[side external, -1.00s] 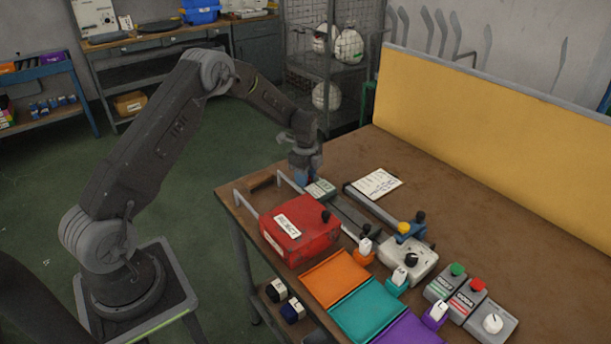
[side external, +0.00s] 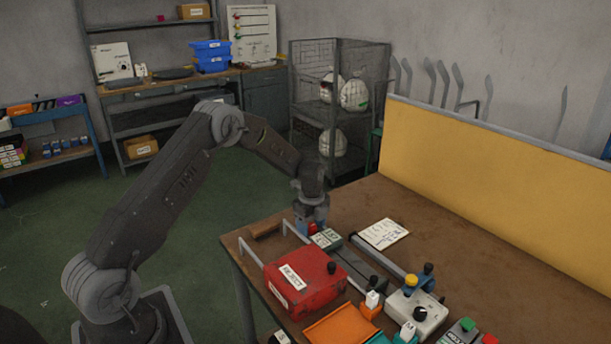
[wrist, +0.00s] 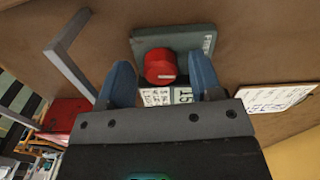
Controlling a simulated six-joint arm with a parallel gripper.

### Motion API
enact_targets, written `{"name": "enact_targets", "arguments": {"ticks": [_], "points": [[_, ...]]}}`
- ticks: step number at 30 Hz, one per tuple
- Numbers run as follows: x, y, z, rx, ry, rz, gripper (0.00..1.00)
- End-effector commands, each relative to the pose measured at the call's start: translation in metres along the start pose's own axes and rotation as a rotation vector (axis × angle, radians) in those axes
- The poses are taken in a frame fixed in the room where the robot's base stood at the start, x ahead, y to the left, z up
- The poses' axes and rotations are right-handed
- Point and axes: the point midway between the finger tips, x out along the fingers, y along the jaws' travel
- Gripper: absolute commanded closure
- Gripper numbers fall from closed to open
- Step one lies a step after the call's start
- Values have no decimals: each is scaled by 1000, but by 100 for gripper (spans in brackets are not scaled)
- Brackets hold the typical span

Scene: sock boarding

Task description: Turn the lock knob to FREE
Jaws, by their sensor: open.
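In the wrist view a round red knob (wrist: 159,66) with a small white mark on its side stands on a grey-green plate (wrist: 203,40). A white label with dark print lies below the knob, partly hidden and too small to read. My gripper (wrist: 160,61) is open, with one blue finger on each side of the knob and a visible gap to each. In the side view my gripper (side external: 309,226) is low over the plate (side external: 328,239) at the table's far left. A bit of the red knob (side external: 314,228) shows beside the fingers.
A red box labelled REJECT (side external: 304,287) with a grey rail stands close by. A clipboard (side external: 383,234) lies to the right. The table along the yellow panel (side external: 480,165) is clear.

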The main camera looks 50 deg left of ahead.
Motion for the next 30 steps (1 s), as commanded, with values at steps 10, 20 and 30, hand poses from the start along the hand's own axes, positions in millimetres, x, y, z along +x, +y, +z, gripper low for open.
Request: {"name": "enact_targets", "arguments": {"ticks": [10,20,30], "points": [[-45,-1,0,161,-3,-7,41],[-108,-1,0,159,-3,-7,41],[-167,12,-16,47,-10,-35,41]]}}
